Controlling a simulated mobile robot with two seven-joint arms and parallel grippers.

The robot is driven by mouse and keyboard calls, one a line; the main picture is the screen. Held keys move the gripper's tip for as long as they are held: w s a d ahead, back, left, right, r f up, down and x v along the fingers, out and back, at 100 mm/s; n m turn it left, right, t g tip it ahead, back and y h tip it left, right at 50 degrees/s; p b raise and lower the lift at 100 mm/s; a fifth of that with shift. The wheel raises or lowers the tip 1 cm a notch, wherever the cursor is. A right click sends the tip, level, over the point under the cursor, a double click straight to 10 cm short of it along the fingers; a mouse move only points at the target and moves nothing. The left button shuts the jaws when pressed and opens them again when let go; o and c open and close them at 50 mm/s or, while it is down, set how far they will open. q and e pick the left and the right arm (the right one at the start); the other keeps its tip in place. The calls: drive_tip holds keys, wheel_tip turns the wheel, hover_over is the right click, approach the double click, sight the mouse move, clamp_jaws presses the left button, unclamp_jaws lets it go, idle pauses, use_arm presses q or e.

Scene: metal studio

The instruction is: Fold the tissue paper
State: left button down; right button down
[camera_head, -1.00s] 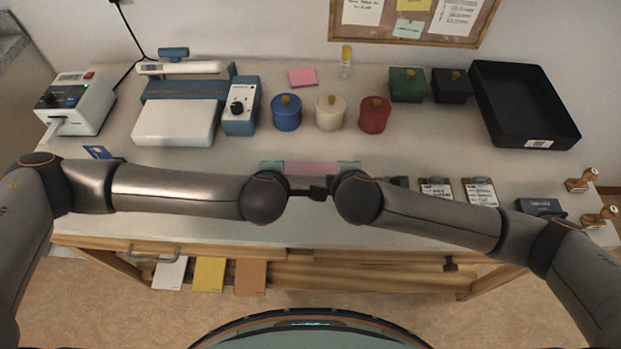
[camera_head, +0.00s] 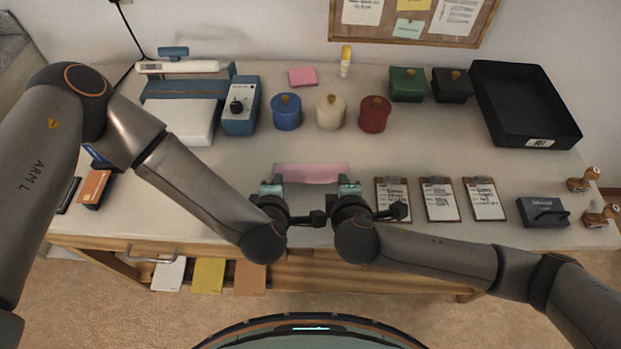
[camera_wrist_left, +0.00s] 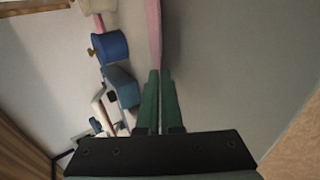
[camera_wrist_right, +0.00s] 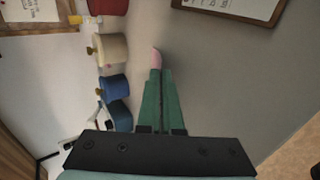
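The pink tissue paper (camera_head: 312,173) shows in the head view as a narrow strip stretched between my two grippers at the front middle of the table. My left gripper (camera_head: 270,187) is shut on its left end, and my right gripper (camera_head: 349,186) is shut on its right end. In the left wrist view, the tissue (camera_wrist_left: 154,35) runs out from between the closed green fingers (camera_wrist_left: 160,75). In the right wrist view, a short pink piece of tissue (camera_wrist_right: 156,58) shows at the closed fingertips (camera_wrist_right: 160,75). I cannot tell how far it is above the table.
Several clipboards (camera_head: 439,199) lie right of my right gripper. Blue (camera_head: 286,113), cream (camera_head: 330,113) and red (camera_head: 374,115) pots stand behind the tissue. A black tray (camera_head: 524,108) is at back right. The table between the tissue and pots is clear.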

idle(0.3)
use_arm(q)
drive_tip(key=c, duration=0.7)
unclamp_jaws()
use_arm(e)
drive_tip(key=c, duration=0.7)
unclamp_jaws()
use_arm(q)
drive_tip(key=s+r, duration=0.2)
drive_tip(key=r, duration=0.1)
drive_tip(key=s+r, duration=0.2)
drive_tip(key=r, duration=0.1)
drive_tip(key=s+r, duration=0.2)
drive_tip(key=r, duration=0.1)
use_arm(e)
drive_tip(key=s+r, duration=0.2)
drive_tip(key=r, duration=0.1)
drive_tip(key=s+r, duration=0.2)
drive_tip(key=r, duration=0.1)
drive_tip(key=s+r, duration=0.2)
drive_tip(key=r, duration=0.1)
use_arm(q)
drive_tip(key=shift+s, duration=0.1)
use_arm(e)
drive_tip(key=shift+s, duration=0.1)
